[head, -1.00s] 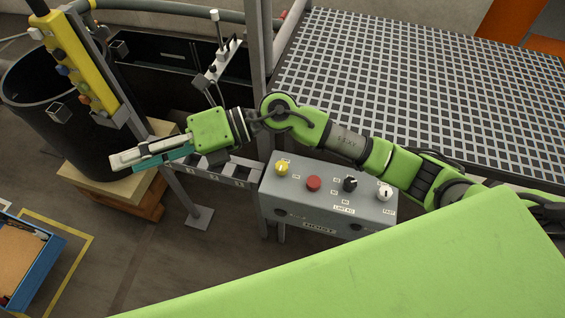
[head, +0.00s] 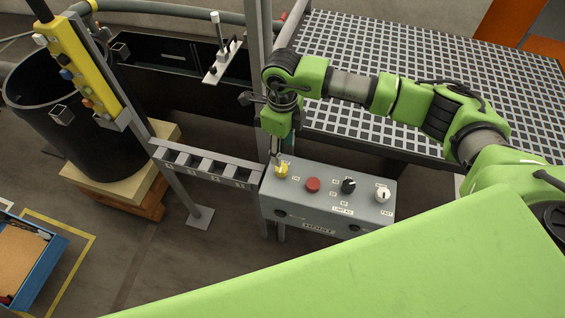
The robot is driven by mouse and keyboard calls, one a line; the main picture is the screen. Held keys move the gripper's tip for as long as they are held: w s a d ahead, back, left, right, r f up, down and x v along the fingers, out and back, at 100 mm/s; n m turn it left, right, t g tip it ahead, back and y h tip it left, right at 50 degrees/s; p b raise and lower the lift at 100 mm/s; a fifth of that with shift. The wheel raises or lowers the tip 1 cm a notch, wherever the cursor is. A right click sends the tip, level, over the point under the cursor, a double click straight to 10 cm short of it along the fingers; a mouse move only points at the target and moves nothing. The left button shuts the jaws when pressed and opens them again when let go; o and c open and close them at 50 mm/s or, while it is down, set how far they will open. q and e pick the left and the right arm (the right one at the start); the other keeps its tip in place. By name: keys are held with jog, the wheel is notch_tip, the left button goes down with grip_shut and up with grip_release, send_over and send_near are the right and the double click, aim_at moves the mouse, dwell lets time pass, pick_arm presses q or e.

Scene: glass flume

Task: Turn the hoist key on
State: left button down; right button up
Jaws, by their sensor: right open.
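The grey hoist control box (head: 328,222) stands in the middle of the head view, with a HOIST label on its front. On its top sit a yellow key switch (head: 282,171) at the left end, a red button (head: 313,185), a black knob (head: 348,186) and a white knob (head: 382,195). My right gripper (head: 277,160) points down at the yellow switch, with its fingertips just above or at it. It is open; I cannot tell whether it touches the switch. The fingers partly cover the switch. My left gripper is not in view.
A slotted grey rack (head: 205,167) joins the box's post on the left. A yellow pendant (head: 80,62) hangs beside a black tub (head: 85,145) on a pallet. A metal grating (head: 420,75) fills the back right. A blue bin (head: 35,255) stands at lower left.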

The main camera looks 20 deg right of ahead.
aim_at(283, 168)
notch_tip(283, 168, down, 9)
jog(key=shift+f+p, duration=0.1)
jog(key=shift+p, duration=1.1)
jog(key=c, duration=1.1)
